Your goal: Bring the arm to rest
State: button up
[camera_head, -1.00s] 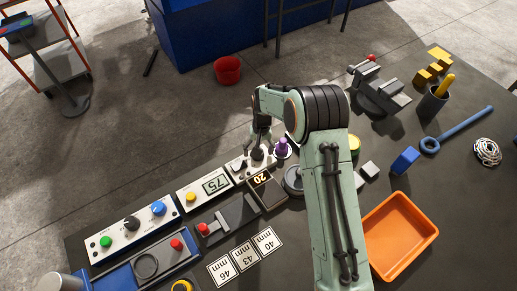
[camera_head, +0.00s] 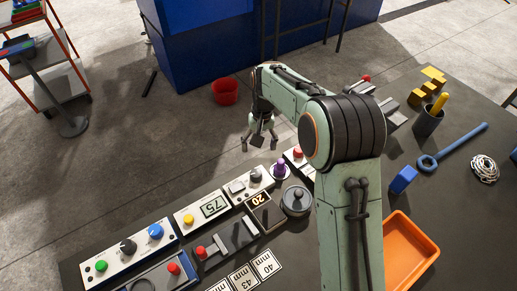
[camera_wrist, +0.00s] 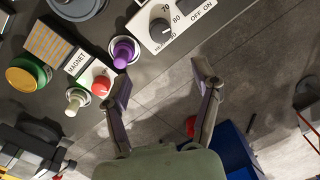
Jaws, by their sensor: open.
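My gripper (camera_head: 259,143) is open and empty in the head view. It hangs in the air beyond the far edge of the bench, above the grey floor. In the wrist view my gripper (camera_wrist: 163,90) shows its two fingers spread apart, with bench edge and floor between and behind them. My green arm reaches up from the bottom of the head view and bends over toward the left.
Near my gripper at the bench's far edge are a dial panel (camera_head: 246,185), a purple knob (camera_head: 280,169) and a display reading 75 (camera_head: 214,206). An orange tray (camera_head: 408,252) lies at the right. A red bucket (camera_head: 225,92) stands on the floor.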

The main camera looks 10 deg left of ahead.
jog(key=shift+d, duration=0.1)
dwell(0.3)
jog(key=w+d+r+m+t, duration=0.15)
jog(key=d+r, duration=0.35)
jog(key=r, duration=0.5)
jog(key=s+d+r+t, duration=0.2)
jog(key=s+d+r, duration=0.4)
jog(key=r, duration=0.1)
jog(key=s+d+m, duration=0.2)
jog(key=s+d, duration=0.3)
jog(key=s, duration=0.5)
jog(key=s+f+g, duration=0.1)
jog(key=s+f, duration=0.2)
jog(key=s, duration=0.4)
jog(key=s+f+g, duration=0.2)
jog(key=s+f, duration=0.2)
jog(key=s, duration=0.3)
jog(key=shift+s+d+f+n, duration=0.25)
jog(key=shift+s+d+n, duration=0.05)
jog(key=shift+d+n, duration=0.15)
jog(key=shift+g, duration=0.25)
